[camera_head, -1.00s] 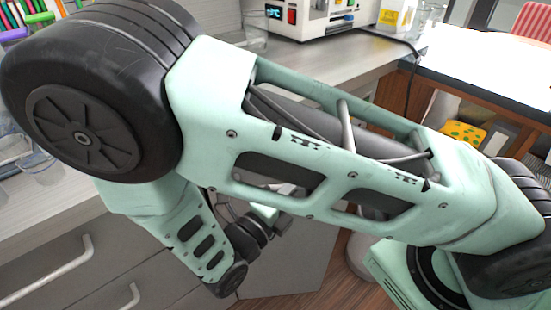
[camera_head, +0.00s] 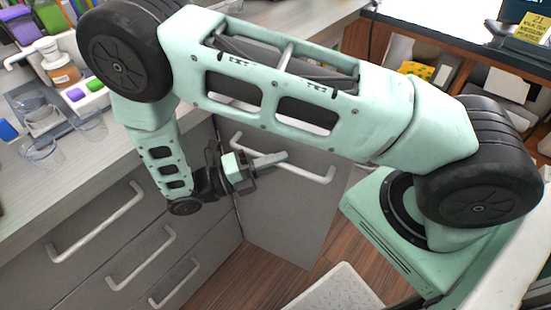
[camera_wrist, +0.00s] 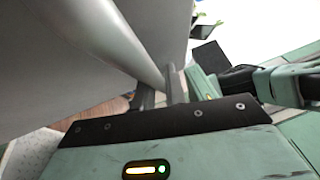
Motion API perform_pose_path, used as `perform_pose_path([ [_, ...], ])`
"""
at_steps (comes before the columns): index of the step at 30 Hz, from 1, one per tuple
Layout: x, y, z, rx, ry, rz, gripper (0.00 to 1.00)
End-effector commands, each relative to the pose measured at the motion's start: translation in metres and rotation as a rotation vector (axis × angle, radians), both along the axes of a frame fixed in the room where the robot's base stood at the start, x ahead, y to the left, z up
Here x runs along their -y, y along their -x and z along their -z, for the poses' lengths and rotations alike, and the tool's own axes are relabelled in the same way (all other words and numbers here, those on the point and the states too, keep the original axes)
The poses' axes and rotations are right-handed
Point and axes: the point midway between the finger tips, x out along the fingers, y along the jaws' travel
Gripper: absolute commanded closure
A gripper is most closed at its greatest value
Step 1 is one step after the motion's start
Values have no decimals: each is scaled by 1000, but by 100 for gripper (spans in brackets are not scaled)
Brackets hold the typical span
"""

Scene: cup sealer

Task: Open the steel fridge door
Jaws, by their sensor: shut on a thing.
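The fridge door (camera_head: 285,215) is a flat grey panel in the middle of the head view. It stands out at an angle from the line of the cabinet fronts, so it is open. Its pale bar handle (camera_head: 312,176) runs across the upper part of the panel. My gripper (camera_head: 268,161) is at the handle, partly hidden by its own body there. In the wrist view, the two grey fingers of my gripper (camera_wrist: 160,90) are shut on the handle (camera_wrist: 132,45), which runs diagonally in front of the grey door. The fridge's inside is not seen.
Grey drawers (camera_head: 125,240) with bar handles lie left of the door. The counter (camera_head: 75,185) above holds clear cups (camera_head: 42,152) and a pump bottle (camera_head: 60,65). A white perforated mat (camera_head: 335,290) lies on the wood floor (camera_head: 245,275). A wooden desk stands top right.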

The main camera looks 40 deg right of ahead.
Motion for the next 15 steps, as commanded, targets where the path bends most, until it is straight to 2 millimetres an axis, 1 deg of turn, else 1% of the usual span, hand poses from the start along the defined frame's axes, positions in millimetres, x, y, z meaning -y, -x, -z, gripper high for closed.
perform_pose_path([
  [6,0,-2,0,1,-1,37,100],
  [15,0,-2,0,2,-1,41,100],
])
